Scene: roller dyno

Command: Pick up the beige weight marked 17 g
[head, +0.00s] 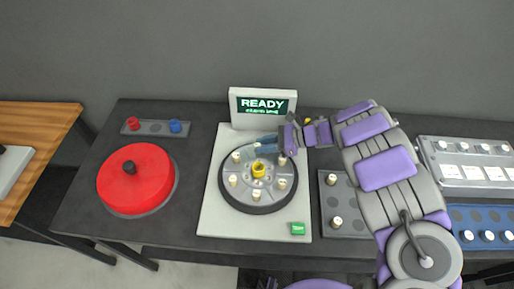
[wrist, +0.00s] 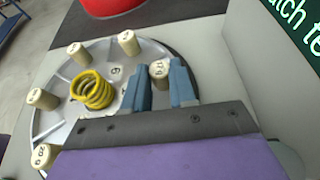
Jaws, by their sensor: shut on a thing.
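My gripper (wrist: 161,88) is shut on a beige cylindrical weight (wrist: 158,69) over the rim of the grey wheel disc. The mark on its top is too small to read for sure. I cannot tell whether it still sits in its seat or is raised. In the head view my gripper (head: 266,144) reaches in from the right over the far side of the wheel (head: 264,207), and its fingers largely hide the held weight. Other beige weights stand around the disc, such as one at the far edge (wrist: 128,42) and one at the left (wrist: 42,98).
A yellow spring (wrist: 92,89) stands at the wheel's centre. A screen reading READY (head: 263,106) stands behind it, and a green button (head: 297,228) is in front. A red disc (head: 135,180) lies left. A tray with weights (head: 345,205) is to the right.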

